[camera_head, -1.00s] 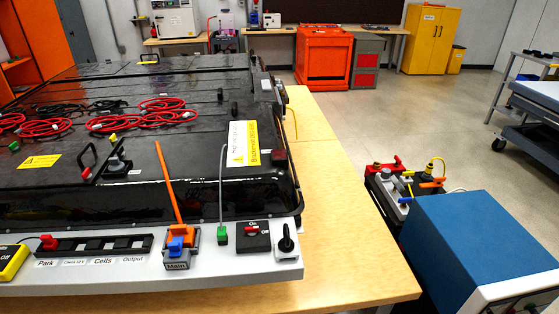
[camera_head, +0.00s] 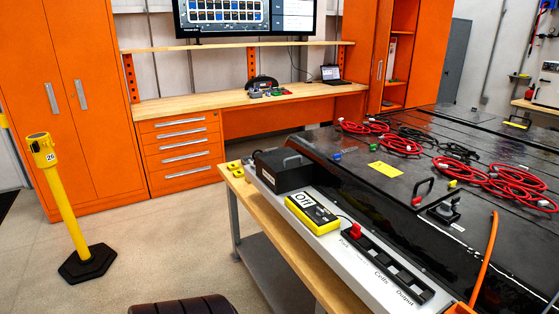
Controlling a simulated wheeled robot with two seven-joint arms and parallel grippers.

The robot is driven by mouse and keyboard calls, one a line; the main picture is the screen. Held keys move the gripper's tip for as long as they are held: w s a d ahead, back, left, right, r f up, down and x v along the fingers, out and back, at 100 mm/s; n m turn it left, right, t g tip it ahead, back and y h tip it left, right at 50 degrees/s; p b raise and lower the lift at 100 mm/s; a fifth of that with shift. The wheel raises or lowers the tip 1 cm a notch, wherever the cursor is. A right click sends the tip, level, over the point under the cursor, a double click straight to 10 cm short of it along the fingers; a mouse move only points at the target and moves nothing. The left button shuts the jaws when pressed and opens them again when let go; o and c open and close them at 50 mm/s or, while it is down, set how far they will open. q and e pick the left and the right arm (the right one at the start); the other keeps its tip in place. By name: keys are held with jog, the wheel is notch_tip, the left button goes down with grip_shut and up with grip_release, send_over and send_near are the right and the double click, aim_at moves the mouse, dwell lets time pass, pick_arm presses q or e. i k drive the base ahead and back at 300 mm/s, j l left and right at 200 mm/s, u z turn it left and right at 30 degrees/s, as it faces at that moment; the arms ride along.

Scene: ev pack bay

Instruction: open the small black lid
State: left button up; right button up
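The black battery pack (camera_head: 345,215) lies on a wooden-topped table (camera_head: 255,205) at the right. On its top is a flat black panel with a black upright handle (camera_head: 423,187) and a yellow label (camera_head: 385,169). The panel looks closed and flat. A black box with a grey handle (camera_head: 284,170) stands on the pack's near left corner. I cannot tell for sure which of these black covers is the small black lid. Neither of my grippers is in view.
Red cable coils (camera_head: 400,145) lie on the pack. A yellow post (camera_head: 62,200) stands at left. A dark ribbed object (camera_head: 185,304) is at bottom. Floor between is clear.

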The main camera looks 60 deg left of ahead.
aim_at(283, 155)
jog(key=j+u, duration=0.1)
jog(key=u, duration=2)
